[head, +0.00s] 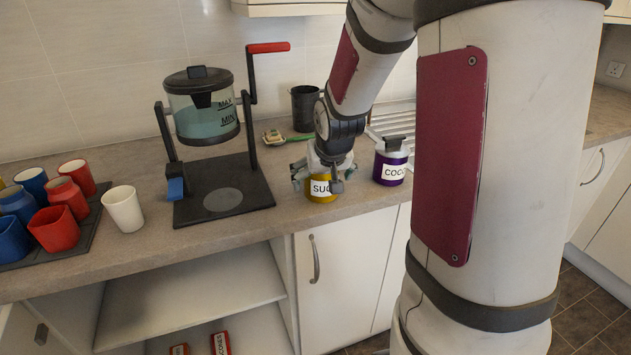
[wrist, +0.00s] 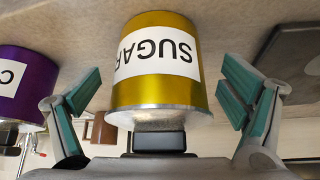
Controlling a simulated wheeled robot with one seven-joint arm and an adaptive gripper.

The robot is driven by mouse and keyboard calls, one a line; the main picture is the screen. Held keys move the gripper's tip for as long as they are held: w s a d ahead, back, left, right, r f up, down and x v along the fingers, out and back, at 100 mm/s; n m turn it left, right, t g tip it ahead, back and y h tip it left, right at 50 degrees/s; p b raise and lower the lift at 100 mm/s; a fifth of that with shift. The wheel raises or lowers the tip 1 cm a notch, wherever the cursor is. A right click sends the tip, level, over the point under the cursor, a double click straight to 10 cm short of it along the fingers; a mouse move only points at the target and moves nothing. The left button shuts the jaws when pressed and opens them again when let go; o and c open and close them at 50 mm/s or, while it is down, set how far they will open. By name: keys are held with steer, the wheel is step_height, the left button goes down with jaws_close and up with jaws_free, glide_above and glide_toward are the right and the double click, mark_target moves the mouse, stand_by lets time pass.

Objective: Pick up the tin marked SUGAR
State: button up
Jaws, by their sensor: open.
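The SUGAR tin (head: 321,190) is yellow with a white label and stands on the counter near its front edge. In the wrist view the tin (wrist: 158,70) appears upside down and large, with its label facing the camera. My gripper (head: 325,178) is over the tin in the head view and hides its upper part. In the wrist view my gripper (wrist: 160,97) is open, with one green-padded finger on each side of the tin. Gaps show between the tin and both pads. A dark knob shows at the tin's lid end.
A purple COCOA tin (head: 391,162) stands just right of the SUGAR tin and also shows in the wrist view (wrist: 25,85). A dispenser with a crank (head: 205,110) stands left on a black base (head: 255,190). A white cup (head: 123,210) and several coloured cups are farther left.

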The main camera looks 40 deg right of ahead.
steer(key=shift+x, duration=1.5)
steer(key=shift+d, duration=0.1)
steer(key=shift+c, duration=0.5)
steer(key=c, duration=1.3)
steer(key=shift+c, duration=0.2)
